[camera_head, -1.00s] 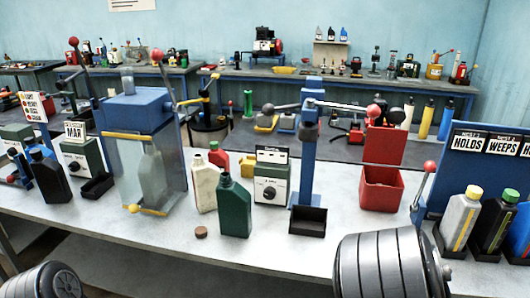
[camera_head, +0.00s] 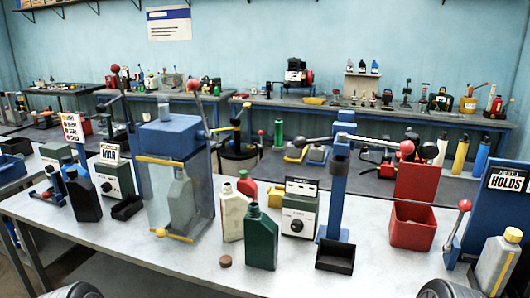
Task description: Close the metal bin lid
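A red bin (camera_head: 412,232) stands on the near white table, right of centre. A flat red panel (camera_head: 417,182) stands upright at its back edge and looks like its raised lid. The bin's top is open, with something yellowish at its far rim. I cannot tell from the picture whether it is metal. Neither of my grippers is in view. Only grey ribbed parts of my arms show at the bottom edge, left and right.
A blue post (camera_head: 337,190) with a black tray (camera_head: 335,256) stands left of the bin. A red-knobbed lever (camera_head: 458,225) and a blue sign board (camera_head: 492,215) stand to its right. A green bottle (camera_head: 262,240) and a blue-topped cabinet (camera_head: 172,140) are farther left. The table front is mostly clear.

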